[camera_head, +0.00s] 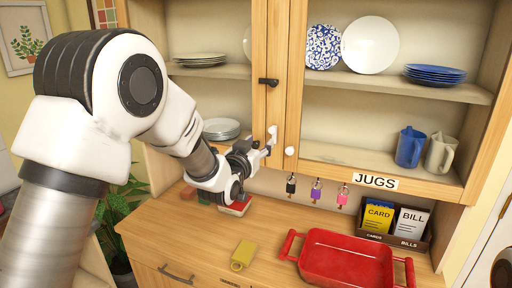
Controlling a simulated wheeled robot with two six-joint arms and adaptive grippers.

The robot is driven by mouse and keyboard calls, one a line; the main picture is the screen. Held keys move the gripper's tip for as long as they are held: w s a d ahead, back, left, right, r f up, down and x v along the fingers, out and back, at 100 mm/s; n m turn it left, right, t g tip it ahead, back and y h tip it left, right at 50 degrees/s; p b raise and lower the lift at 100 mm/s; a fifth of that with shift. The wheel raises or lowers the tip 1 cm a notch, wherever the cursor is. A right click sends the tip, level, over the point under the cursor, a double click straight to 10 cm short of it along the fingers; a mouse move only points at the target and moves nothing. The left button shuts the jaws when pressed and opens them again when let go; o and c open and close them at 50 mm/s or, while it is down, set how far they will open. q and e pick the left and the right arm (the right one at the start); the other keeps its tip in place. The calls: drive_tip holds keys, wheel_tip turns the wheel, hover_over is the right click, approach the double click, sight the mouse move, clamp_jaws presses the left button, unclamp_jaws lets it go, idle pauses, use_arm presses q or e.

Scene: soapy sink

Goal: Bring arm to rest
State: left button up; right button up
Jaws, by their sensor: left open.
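My left arm reaches in from the left across the camera_head view. Its gripper (270,140) is open, with its fingertips close to the wooden frame of the cabinet door (273,60), near a white knob (290,151). I cannot tell whether the fingers touch the door. Nothing shows between the fingers. My right gripper is not in view.
A red tray (345,262) and a yellow item (243,255) stand on the wooden counter (190,235). Plates (434,74) and jugs (410,147) fill the shelves.

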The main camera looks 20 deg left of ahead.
use_arm(q)
drive_tip(key=shift+s+f, duration=0.1)
drive_tip(key=shift+s, duration=0.8)
drive_tip(key=shift+f, duration=0.1)
